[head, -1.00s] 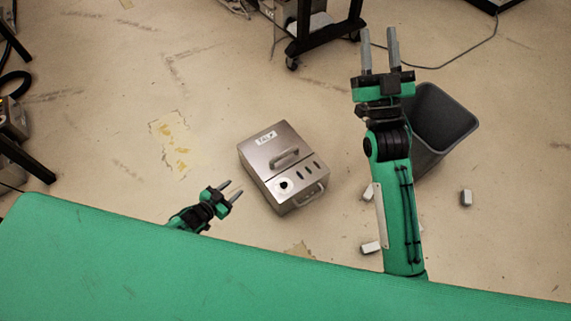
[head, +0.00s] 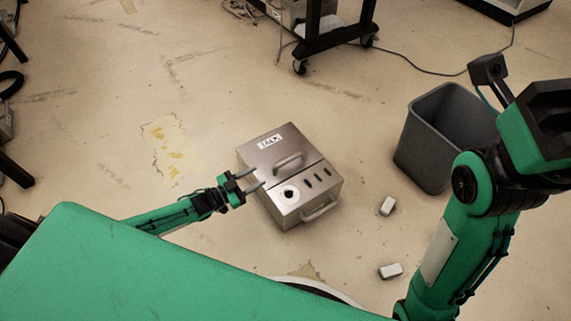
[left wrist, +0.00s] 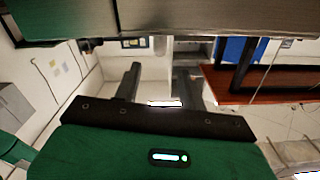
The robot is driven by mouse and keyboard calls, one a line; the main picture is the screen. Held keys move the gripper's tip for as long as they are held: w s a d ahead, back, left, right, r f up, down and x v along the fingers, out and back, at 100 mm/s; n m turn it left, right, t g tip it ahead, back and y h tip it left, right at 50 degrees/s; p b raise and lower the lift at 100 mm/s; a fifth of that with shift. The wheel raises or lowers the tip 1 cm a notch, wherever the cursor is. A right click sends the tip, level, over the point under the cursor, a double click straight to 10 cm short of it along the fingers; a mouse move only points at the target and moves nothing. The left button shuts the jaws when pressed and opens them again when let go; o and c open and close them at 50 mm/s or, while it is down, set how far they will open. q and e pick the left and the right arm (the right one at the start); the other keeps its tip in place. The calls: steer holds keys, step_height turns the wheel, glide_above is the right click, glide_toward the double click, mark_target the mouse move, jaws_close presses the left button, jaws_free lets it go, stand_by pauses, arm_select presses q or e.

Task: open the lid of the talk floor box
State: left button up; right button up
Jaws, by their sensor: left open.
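The talk floor box (head: 262,165) is a metal case on the floor in the head view, labelled TALK. Its lid is shut, with a bar handle (head: 289,163) on top. A round dial and several dark slots are on the top's near part; another handle (head: 320,208) is on the near right side. My left gripper (head: 258,178) is open and empty, its fingertips overlapping the box's left edge in the picture; I cannot tell whether they touch. Its two spread fingers also show in the left wrist view. My right gripper (head: 516,96) is at the right, partly cut off, its jaws unclear.
A grey bin (head: 432,140) stands right of the box. Two small pale blocks (head: 387,206) (head: 390,271) lie on the floor near it. A dark wheeled cart (head: 330,38) stands behind. The floor left of the box is mostly clear.

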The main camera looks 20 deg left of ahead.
mark_target(278, 165)
arm_select(q)
steer(key=b+x, duration=0.4)
steer(key=x, duration=0.7)
steer(key=shift+d+f+b, duration=0.1)
steer(key=shift+f+b, duration=0.05)
steer(key=shift+b, duration=0.25)
steer(key=shift+w+d, duration=0.3)
steer(key=shift+w, duration=0.15)
jaws_close()
